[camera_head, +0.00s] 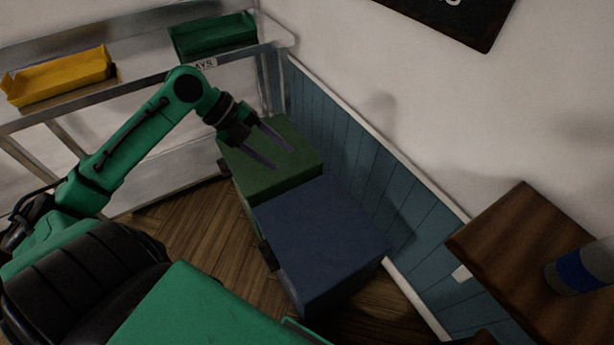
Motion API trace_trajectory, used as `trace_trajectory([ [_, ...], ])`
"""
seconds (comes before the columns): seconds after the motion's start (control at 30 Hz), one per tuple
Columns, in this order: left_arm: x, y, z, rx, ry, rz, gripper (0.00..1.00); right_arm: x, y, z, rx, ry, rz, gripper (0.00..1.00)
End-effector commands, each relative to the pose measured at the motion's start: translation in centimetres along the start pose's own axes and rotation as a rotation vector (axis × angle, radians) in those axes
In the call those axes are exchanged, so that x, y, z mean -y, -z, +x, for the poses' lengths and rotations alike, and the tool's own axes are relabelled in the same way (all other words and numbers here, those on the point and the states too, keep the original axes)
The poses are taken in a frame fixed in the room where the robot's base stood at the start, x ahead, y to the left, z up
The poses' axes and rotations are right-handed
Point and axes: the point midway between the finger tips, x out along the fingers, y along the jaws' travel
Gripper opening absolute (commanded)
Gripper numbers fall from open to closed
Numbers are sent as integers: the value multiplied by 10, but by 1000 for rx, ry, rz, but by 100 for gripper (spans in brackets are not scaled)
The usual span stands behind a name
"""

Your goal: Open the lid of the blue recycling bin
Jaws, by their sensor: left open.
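The blue recycling bin (322,240) stands on the floor near the middle of the head view, against the panelled wall. Its flat lid is down. A green bin (262,178) stands directly beside it, farther back, with its lid also down. My left gripper (283,160) is open and empty, with its two fingers apart above the green bin's lid, behind the blue bin. I cannot tell how high it is above the lid. My right gripper is not in view.
A metal shelf rack stands at the upper left with a yellow tray (58,80) and a green tray (213,38). A brown wooden table (515,250) with a blue-banded container (582,270) is at the right. Wooden floor (195,225) lies open left of the bins.

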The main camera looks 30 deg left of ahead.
Motion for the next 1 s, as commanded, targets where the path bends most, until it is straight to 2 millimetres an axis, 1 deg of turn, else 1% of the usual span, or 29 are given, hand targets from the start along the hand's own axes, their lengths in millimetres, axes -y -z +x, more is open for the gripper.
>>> trace_trajectory([
  [0.03,0,-1,-10,2,4,0,52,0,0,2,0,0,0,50],
  [0.1,0,-1,-23,1,3,-1,52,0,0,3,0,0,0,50],
  [0.2,0,0,-35,0,2,0,52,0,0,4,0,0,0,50],
  [0.3,-1,0,-39,0,1,0,52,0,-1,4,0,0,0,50],
  [0.47,0,0,-39,0,0,0,52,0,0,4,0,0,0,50],
  [0.5,0,0,-39,0,1,0,49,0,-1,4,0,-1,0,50],
  [0.57,0,0,-39,0,1,0,26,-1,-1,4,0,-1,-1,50],
  [0.6,0,0,-39,0,1,0,10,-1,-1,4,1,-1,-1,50],
  [0.63,0,0,-39,0,1,0,0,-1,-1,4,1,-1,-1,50],
  [0.7,-1,-2,-38,2,5,-12,0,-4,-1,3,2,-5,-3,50],
  [0.73,-2,-7,-37,8,13,-37,0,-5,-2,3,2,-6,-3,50],
  [0.77,-5,-16,-35,19,30,-85,0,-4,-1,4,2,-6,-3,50],
  [0.83,-20,-52,-25,64,91,-283,0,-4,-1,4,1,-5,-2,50],
  [0.87,-33,-73,-18,94,123,-403,0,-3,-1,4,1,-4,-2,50],
  [0.9,-57,-104,-4,141,165,-585,0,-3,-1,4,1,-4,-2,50],
  [0.97,-107,-147,21,223,216,-874,0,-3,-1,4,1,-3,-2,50],
  [1.0,-146,-169,42,283,236,-1051,0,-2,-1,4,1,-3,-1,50],
])
